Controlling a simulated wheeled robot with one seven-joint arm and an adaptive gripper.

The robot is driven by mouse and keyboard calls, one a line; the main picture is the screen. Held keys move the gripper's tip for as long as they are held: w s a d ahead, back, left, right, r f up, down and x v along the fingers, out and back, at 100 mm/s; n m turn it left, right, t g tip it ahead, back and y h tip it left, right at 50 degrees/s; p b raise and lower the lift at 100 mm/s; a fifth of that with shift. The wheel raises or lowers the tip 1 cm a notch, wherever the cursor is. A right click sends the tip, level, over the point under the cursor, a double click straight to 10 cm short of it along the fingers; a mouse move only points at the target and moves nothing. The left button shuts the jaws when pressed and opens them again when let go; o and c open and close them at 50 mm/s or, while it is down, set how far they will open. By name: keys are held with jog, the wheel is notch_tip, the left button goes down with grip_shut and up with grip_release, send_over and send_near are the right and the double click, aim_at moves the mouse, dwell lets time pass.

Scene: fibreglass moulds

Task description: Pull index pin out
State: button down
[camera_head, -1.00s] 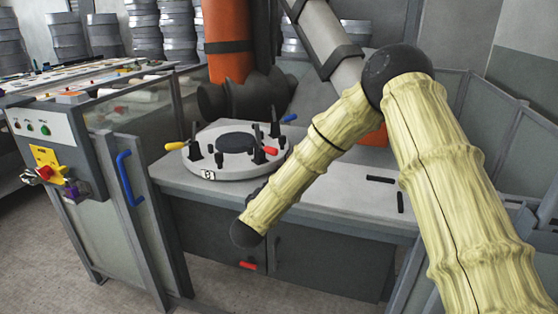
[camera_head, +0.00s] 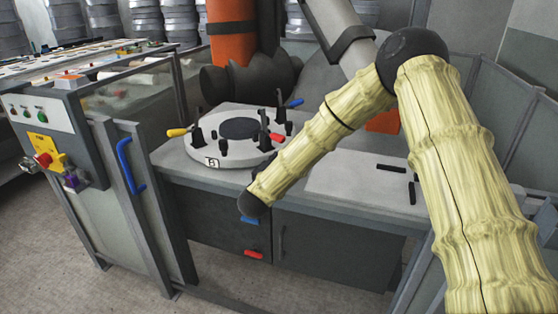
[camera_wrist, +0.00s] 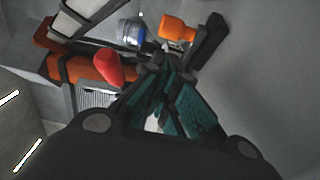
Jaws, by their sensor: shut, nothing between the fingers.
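A round pale fixture plate (camera_head: 225,153) with a dark centre disc sits on the grey bench. Black upright clamps stand around its rim, with a yellow handle (camera_head: 177,132), a blue handle (camera_head: 295,102) and a red handle (camera_head: 277,137). I cannot tell which part is the index pin. My gripper (camera_wrist: 165,66) shows in the wrist view with its dark teal fingers together and nothing held. A red rounded knob (camera_wrist: 107,67) appears left of the fingertips; its distance is unclear.
A control panel (camera_head: 45,150) stands at left. An orange robot arm (camera_head: 230,50) is behind the fixture. An orange block (camera_wrist: 178,29) shows beyond my fingers.

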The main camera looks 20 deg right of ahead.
jog(key=shift+x, duration=3.6)
jog(key=shift+a+f+p, duration=0.1)
jog(key=shift+a+p, duration=0.05)
jog(key=shift+p, duration=0.25)
jog(key=shift+s+a, duration=0.1)
jog(key=shift+s+f+p, duration=0.15)
jog(key=shift+s+p, duration=0.05)
jog(key=shift+p, duration=0.45)
